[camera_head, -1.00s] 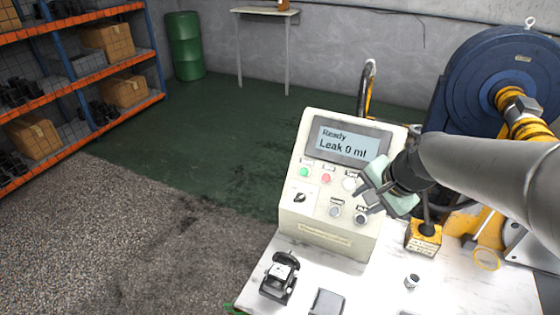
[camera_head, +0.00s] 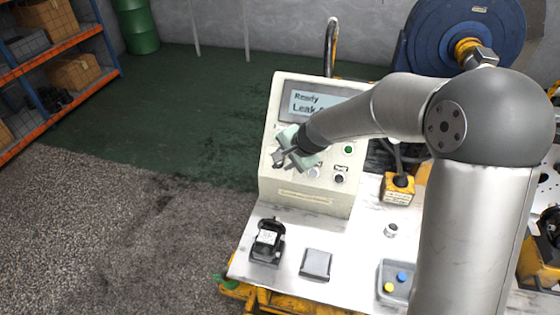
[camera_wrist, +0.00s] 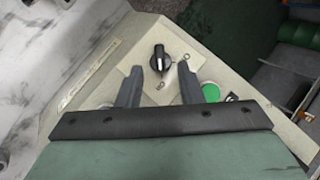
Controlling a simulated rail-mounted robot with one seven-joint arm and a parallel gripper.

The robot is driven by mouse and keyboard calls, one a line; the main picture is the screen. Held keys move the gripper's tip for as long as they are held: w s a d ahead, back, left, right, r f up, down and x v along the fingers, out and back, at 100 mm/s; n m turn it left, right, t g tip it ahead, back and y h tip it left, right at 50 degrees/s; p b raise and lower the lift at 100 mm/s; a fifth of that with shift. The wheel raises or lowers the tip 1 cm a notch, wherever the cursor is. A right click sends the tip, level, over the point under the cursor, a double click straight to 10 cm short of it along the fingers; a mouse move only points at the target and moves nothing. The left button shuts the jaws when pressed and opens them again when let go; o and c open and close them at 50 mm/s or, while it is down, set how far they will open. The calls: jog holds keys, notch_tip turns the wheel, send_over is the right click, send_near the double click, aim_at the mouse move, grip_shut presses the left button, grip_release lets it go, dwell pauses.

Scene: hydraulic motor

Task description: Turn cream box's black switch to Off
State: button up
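The cream box (camera_head: 305,200) stands on the white table, its sloped panel facing me. My gripper (camera_head: 279,161) is at the left part of the panel and hides the switch in the head view. In the wrist view my gripper (camera_wrist: 159,72) is open, its two fingers apart on either side of the knob's near side. The knob lies just beyond the fingertips, and contact cannot be told.
A green button (camera_wrist: 211,92) is close to the right finger in the wrist view. The display (camera_head: 308,101) is partly covered by my arm. A black device (camera_head: 267,240), a grey square piece (camera_head: 316,264) and a yellow-labelled block (camera_head: 398,188) sit on the table (camera_head: 345,240).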

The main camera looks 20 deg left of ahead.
aim_at(280, 164)
jog(key=shift+x, duration=1.85)
jog(key=c, duration=0.7)
jog(key=shift+o, duration=0.2)
